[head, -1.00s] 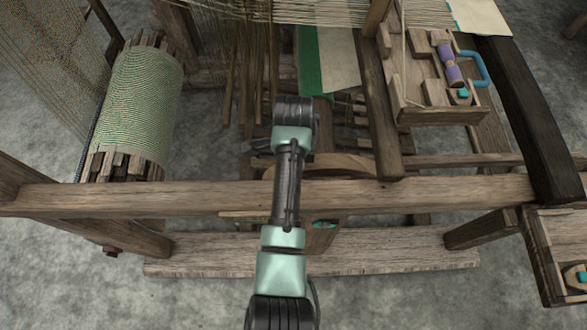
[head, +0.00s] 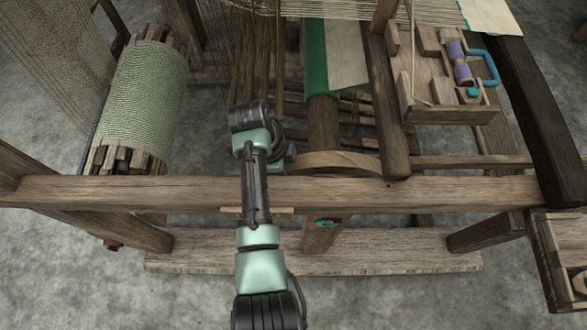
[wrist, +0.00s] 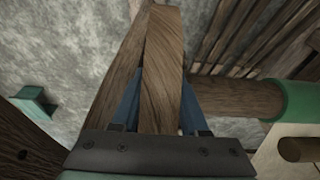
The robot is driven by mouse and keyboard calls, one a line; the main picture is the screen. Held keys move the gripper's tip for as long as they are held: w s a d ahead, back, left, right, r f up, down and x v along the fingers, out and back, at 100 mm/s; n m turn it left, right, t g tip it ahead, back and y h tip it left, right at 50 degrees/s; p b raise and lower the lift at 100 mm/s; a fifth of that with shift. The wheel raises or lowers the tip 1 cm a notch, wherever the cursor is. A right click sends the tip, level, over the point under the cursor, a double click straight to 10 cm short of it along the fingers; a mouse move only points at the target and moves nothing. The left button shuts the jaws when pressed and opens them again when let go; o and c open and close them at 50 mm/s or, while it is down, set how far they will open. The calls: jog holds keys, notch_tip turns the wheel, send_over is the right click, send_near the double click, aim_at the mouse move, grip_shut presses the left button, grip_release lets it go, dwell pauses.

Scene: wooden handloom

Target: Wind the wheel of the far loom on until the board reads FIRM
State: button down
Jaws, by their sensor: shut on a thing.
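The wooden wheel (head: 340,162) shows in the head view as a curved rim behind the loom's front rail, beside the lower end of a round wooden beam. In the wrist view its rim (wrist: 165,45) stands edge-on between the two blue fingers of my gripper (wrist: 161,85), which is shut on it. In the head view my arm reaches over the rail, and its links and the rail hide the fingers. The round beam (wrist: 235,98) carries a green end (wrist: 300,112) in the wrist view. I see no readable word on any board.
The front rail (head: 440,192) crosses under my arm. A wound warp roller (head: 143,100) stands at left. An upright post (head: 388,110) and a wooden tray (head: 450,114) with a purple spool (head: 459,62) are at right. A teal piece (wrist: 35,103) shows at the wrist view's left.

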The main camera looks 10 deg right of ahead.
jog(key=shift+f, duration=0.1)
jog(key=shift+c, duration=2.1)
grip_release()
jog(key=p+v, duration=0.1)
jog(key=v, duration=1.2)
jog(key=shift+a, duration=0.1)
